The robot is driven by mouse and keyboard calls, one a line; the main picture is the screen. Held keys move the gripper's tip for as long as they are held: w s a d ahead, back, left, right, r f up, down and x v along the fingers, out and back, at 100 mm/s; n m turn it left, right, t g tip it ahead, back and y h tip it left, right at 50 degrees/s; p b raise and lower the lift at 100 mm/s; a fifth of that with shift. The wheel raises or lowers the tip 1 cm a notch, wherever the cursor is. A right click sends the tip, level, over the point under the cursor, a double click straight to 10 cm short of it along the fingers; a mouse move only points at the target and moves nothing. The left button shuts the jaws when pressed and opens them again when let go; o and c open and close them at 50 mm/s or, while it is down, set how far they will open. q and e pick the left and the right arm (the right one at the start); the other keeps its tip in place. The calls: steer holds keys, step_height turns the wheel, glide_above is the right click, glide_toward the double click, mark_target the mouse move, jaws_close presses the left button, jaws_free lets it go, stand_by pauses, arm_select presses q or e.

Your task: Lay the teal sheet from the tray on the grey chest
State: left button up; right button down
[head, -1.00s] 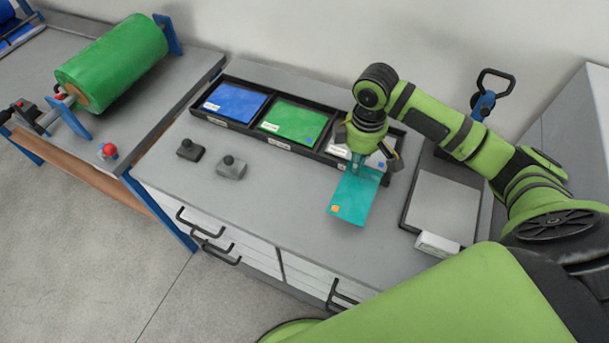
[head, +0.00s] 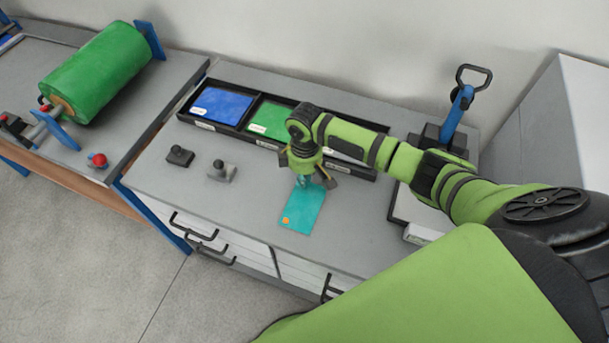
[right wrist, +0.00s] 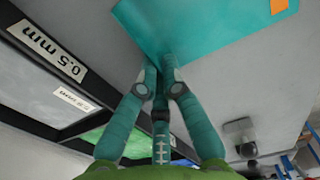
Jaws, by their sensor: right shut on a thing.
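The teal sheet (head: 303,212) has an orange square at its near corner. My right gripper (head: 304,182) is shut on the sheet's far edge; the fingers also show against the sheet in the right wrist view (right wrist: 160,68). The sheet is over the grey top of the chest (head: 250,205), in front of the tray; I cannot tell whether it touches the top. The black tray (head: 228,132) lies along the back with a blue sheet (head: 222,102) and a green sheet (head: 268,118). My arm covers part of its right end. My left gripper is not in view.
Two small knobbed blocks (head: 221,171) stand left of the teal sheet. A blue-handled device (head: 455,115) stands at the back right, with a flat plate partly behind my arm. A green roll (head: 97,72) is on the left bench. The chest top's front middle is clear.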

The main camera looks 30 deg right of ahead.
steer(key=c, duration=1.8)
jaws_free()
steer(key=shift+f, duration=0.15)
steer(key=o, duration=0.4)
step_height(320, 180, up, 12)
steer(key=b, duration=0.1)
steer(key=shift+r, duration=0.2)
